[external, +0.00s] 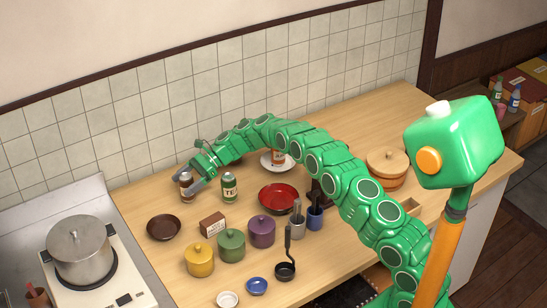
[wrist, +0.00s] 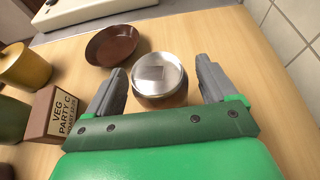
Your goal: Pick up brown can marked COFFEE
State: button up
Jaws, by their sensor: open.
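The brown can (external: 186,182) stands upright on the wooden counter, at the far left near the tiled wall. Its lettering is not readable here. In the wrist view its round silver lid (wrist: 155,74) faces me, with a little brown side below. My gripper (external: 185,181) is open at the can. In the wrist view the two grey fingers (wrist: 161,72) lie on either side of it, with gaps visible on both sides. Part of the can is hidden by the gripper. A green can (external: 229,188) marked TE stands just to its right.
A dark brown bowl (external: 164,228) and a small box (external: 212,224) stand near the can. Yellow (external: 200,260), green (external: 231,246) and purple (external: 262,232) lidded pots stand in front. A red bowl (external: 278,197) is to the right. The stove with a steel pot (external: 80,255) is at left.

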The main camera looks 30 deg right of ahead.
aim_at(181, 178)
jog(key=shift+x, duration=0.85)
jog(key=c, duration=1.1)
jog(key=shift+o, duration=0.2)
notch_tip(181, 178, up, 3)
jog(key=shift+r, duration=0.2)
jog(key=s+d+r, duration=0.5)
jog(key=s+r, duration=0.4)
jog(key=s, duration=0.4)
jog(key=shift+r, duration=0.25)
